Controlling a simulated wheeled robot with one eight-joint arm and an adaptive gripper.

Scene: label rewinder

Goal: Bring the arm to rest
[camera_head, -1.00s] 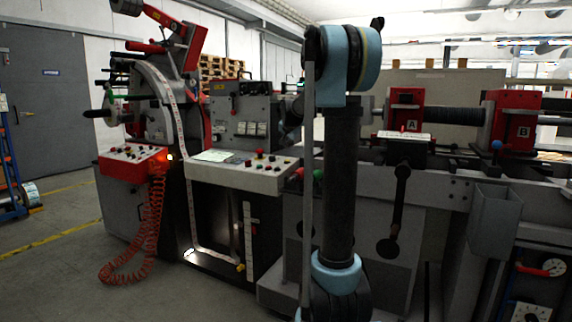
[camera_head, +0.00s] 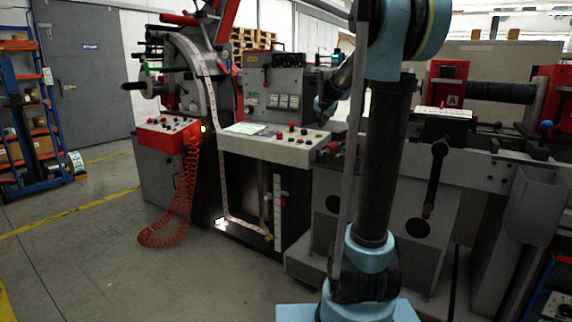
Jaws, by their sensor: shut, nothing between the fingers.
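My arm (camera_head: 385,165) stands in the right half of the head view, with a dark upright link between a blue lower joint and a blue upper joint (camera_head: 400,50) cut off by the top edge. Another dark link of mine (camera_head: 342,80) slants down and left behind the upright one, toward a small bluish joint (camera_head: 322,104) in front of the grey control box (camera_head: 278,92). My gripper cannot be made out in this view. I cannot tell whether the arm touches the machine.
The label rewinder spans the view behind my arm. Its white button panel (camera_head: 270,145) and red button box (camera_head: 168,133) stand left of the arm. A coiled orange cable (camera_head: 183,200) hangs to the floor. A blue rack (camera_head: 30,130) stands far left. Open floor (camera_head: 110,230) lies at front left.

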